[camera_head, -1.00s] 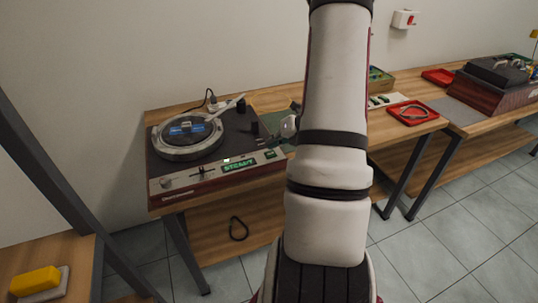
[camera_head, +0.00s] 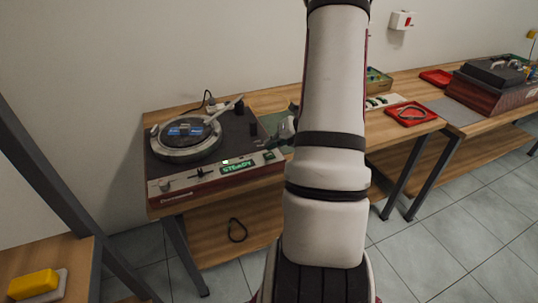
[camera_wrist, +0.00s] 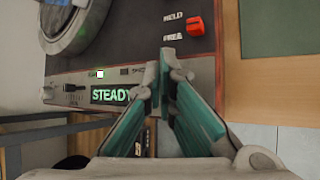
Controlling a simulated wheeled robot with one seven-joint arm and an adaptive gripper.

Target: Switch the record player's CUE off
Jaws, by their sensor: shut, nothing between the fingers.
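The record player (camera_head: 235,138) stands on a wooden bench left of my arm, with a platter (camera_head: 187,137) and pale tonearm (camera_head: 230,104). Its front strip carries a green display (camera_head: 238,167) reading STEADY. In the wrist view the display (camera_wrist: 111,94) lies left of my gripper (camera_wrist: 168,62). A small lit white square (camera_wrist: 100,74) and a dark slot (camera_wrist: 125,72) sit above it, their labels too small to read. A red switch (camera_wrist: 195,26) by HELD and FREE is up and right of the fingertips. My gripper is shut and empty over the player's right front; contact cannot be told.
A red tray (camera_head: 411,114) and a dark red boxed device (camera_head: 495,85) are on the bench to the right. A yellow block (camera_head: 34,283) lies at lower left. Green mat (camera_wrist: 279,28) and bare wood flank the player's right side.

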